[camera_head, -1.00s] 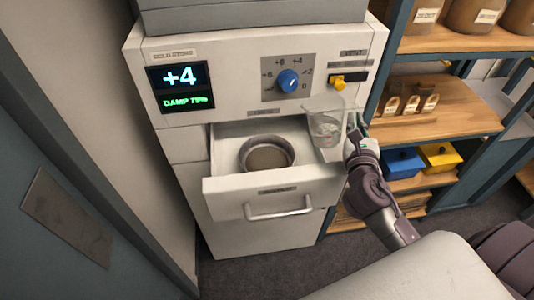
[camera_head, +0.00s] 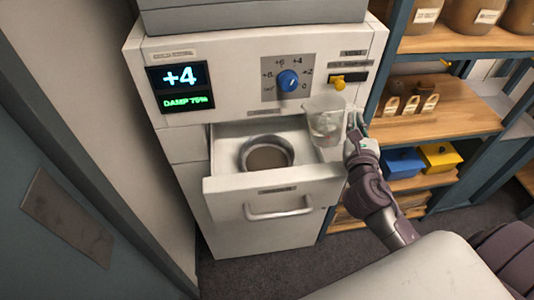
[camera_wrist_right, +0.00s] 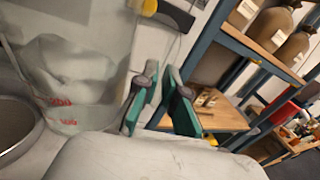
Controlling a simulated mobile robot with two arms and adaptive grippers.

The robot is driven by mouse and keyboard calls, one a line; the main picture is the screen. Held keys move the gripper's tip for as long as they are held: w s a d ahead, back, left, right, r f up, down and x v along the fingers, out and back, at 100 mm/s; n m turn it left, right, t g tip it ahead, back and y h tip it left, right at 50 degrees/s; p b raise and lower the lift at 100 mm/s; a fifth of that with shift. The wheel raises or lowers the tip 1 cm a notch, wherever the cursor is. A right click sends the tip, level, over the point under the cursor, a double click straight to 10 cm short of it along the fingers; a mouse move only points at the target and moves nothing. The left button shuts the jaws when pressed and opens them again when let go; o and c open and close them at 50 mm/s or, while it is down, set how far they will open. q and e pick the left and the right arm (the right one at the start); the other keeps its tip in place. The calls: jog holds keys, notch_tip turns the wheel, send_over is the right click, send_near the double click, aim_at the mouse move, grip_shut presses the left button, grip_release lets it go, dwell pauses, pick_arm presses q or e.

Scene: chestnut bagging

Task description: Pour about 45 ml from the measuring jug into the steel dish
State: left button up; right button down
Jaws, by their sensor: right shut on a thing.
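The clear measuring jug (camera_head: 325,124) is held in the air at the right end of the open drawer, with some clear liquid in its lower part. My right gripper (camera_head: 355,128) is at the jug's right side, shut on its handle. The wrist view shows the jug (camera_wrist_right: 75,75) close up with red marks, and the green gripper fingers (camera_wrist_right: 160,100) beside it. The jug looks close to upright. The round steel dish (camera_head: 266,139) sits in the drawer, left of the jug; its rim also shows in the wrist view (camera_wrist_right: 32,140). My left gripper is not in view.
The drawer (camera_head: 275,190) is pulled out of a white cabinet with a display reading +4 and DAMP 75%. A blue knob (camera_head: 288,82) and a yellow switch (camera_head: 339,84) are above the jug. Shelves with sacks, a blue box (camera_head: 403,163) and a yellow box (camera_head: 440,157) stand at right.

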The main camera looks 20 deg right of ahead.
dwell(0.3)
jog(key=shift+s+d+f+m, duration=0.1)
jog(key=shift+d+m, duration=0.1)
jog(key=shift+m, duration=0.35)
jog(key=shift+s+d+m, duration=0.1)
jog(key=shift+d+m, duration=0.05)
jog(key=shift+m, duration=0.4)
dwell(1.2)
